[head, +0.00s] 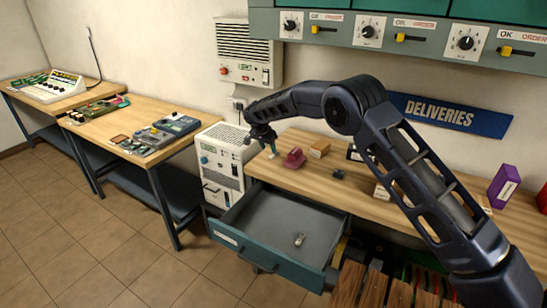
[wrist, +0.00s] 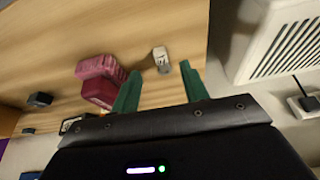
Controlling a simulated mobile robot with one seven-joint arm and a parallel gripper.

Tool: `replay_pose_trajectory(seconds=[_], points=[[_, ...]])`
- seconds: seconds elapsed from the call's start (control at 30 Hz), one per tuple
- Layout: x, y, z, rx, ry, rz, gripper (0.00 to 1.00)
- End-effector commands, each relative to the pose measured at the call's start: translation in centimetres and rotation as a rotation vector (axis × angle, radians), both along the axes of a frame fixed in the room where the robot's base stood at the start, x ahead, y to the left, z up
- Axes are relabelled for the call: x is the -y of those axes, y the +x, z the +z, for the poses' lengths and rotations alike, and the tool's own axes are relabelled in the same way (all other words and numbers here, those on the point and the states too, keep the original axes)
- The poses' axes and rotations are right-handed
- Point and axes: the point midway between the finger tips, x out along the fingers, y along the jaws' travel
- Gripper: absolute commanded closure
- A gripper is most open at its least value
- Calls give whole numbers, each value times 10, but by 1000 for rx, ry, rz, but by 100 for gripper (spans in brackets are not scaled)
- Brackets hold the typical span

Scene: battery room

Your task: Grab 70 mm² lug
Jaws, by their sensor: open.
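My gripper (head: 269,146) is above the left end of the wooden deliveries bench. In the wrist view its two green fingers (wrist: 160,84) stand apart with nothing between them. A small pale grey piece with dark marks (wrist: 161,58) lies on the wood just beyond the fingertips, roughly in line with the gap. A small metallic piece (head: 300,239) lies in the open drawer (head: 262,221) below the bench, lug-like in size. No 70 mm² marking is legible on either piece, so I cannot tell which is the named lug.
A maroon dispenser-like object (head: 293,158) stands close to my gripper; it also shows in the wrist view (wrist: 98,92). A small brown box (head: 319,148) and a dark block (head: 338,174) are farther right. A white cabinet (head: 222,168) stands left of the bench.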

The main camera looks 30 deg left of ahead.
Motion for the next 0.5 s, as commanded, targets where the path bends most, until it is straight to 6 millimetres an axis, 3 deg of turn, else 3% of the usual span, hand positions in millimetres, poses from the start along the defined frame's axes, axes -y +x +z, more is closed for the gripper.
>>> replay_pose_trajectory(seconds=[0.5], points=[[1, 16, -49, 0, -1, -2, 55]])
